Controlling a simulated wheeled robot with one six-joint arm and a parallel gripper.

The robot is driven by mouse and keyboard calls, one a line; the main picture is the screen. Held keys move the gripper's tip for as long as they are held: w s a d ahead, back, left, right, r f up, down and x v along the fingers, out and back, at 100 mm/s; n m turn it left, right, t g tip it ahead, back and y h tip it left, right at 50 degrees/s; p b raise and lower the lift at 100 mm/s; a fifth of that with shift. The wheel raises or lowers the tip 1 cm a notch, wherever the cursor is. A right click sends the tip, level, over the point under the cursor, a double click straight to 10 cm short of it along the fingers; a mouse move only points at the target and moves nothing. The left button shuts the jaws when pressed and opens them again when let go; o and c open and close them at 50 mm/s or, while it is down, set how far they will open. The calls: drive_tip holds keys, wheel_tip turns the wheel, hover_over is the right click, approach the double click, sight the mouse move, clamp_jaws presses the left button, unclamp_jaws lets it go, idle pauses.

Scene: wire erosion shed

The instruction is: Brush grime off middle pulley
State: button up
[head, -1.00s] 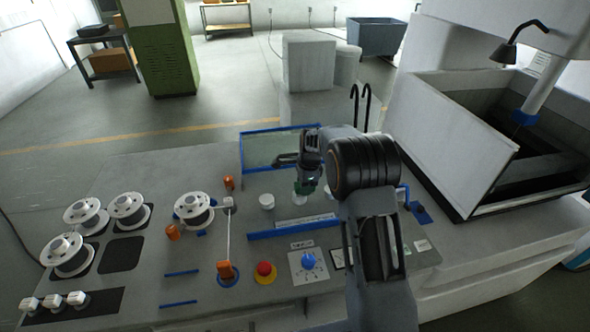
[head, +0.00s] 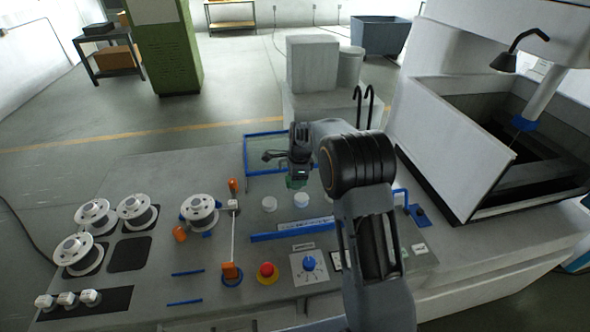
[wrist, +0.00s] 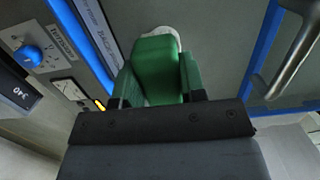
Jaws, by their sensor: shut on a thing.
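My gripper (head: 297,180) is above the machine's grey top, near the front of the blue-edged tray. In the wrist view it is shut on a green brush (wrist: 158,68). A whitish patch shows past the brush's far end; I cannot tell whether it is bristles or a cap behind. In the head view only a little green of the brush (head: 296,184) shows under the gripper. Left of it, a thin wire runs between a small white guide (head: 234,204) and an orange part on a blue ring (head: 231,271). I cannot tell which part is the middle pulley, and no grime is clear.
Several white spools stand at left, one near an orange part (head: 180,233). Two white caps (head: 269,203) (head: 301,201) stand below the gripper. A red button (head: 267,270) and blue knob (head: 309,263) are in front. The white-walled tank (head: 455,150) is at right.

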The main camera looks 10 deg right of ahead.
drive_tip(key=shift+r+p, duration=0.75)
drive_tip(key=shift+r, duration=0.65)
drive_tip(key=shift+s, duration=0.1)
